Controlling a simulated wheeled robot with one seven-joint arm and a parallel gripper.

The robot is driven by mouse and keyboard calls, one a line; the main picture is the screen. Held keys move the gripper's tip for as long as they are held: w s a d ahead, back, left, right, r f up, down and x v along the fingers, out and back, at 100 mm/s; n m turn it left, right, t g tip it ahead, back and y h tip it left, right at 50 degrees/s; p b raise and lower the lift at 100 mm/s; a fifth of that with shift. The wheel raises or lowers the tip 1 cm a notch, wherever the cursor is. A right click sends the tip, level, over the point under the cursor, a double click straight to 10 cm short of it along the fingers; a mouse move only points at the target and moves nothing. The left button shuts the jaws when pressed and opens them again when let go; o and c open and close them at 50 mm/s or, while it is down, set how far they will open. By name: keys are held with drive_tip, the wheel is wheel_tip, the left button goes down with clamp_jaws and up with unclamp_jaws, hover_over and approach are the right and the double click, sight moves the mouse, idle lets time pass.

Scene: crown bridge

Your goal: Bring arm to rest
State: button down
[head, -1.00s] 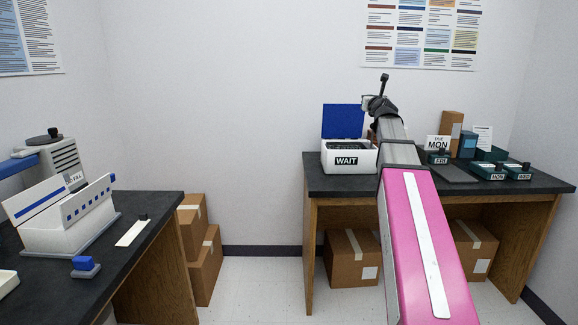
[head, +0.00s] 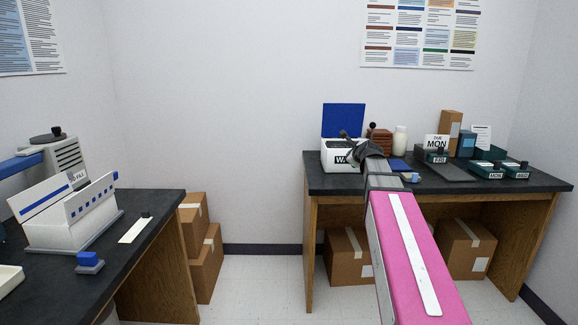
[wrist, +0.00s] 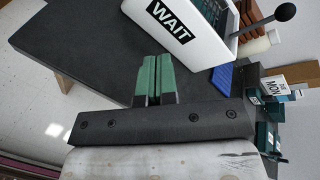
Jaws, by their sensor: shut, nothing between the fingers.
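My pink and grey arm (head: 405,235) reaches toward the right bench, its far end low in front of the white WAIT box (head: 333,160). In the wrist view my gripper (wrist: 153,62) shows its two green fingers pressed together with nothing between them. The fingers point at the dark bench top near the WAIT box (wrist: 178,35), apart from it in the picture. In the head view the arm's end hides the fingers and part of the WAIT label. The box's blue lid (head: 344,119) stands open.
The right bench (head: 330,184) also holds a white bottle (head: 400,140), a blue pad (wrist: 223,77), a DUE MON sign (head: 437,142) and teal trays at right. Cardboard boxes (head: 349,257) sit beneath it. The left bench (head: 150,235) carries a white file box (head: 70,228). Floor between benches is clear.

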drive_tip(key=s+a+f+n+g, duration=0.3)
drive_tip(key=s+f+n, duration=0.3)
drive_tip(key=f, duration=0.5)
drive_tip(key=s+a+f+n+g, duration=0.25)
drive_tip(key=s+f+n, duration=0.35)
drive_tip(key=f, duration=0.5)
drive_tip(key=s+a+f+n+g+h, duration=0.1)
drive_tip(key=s+f+n+g, duration=0.7)
drive_tip(key=s, duration=1.1)
wheel_tip(320, 180, down, 8)
drive_tip(key=n+h, duration=0.1)
drive_tip(key=n, duration=0.3)
drive_tip(key=shift+n, duration=0.3)
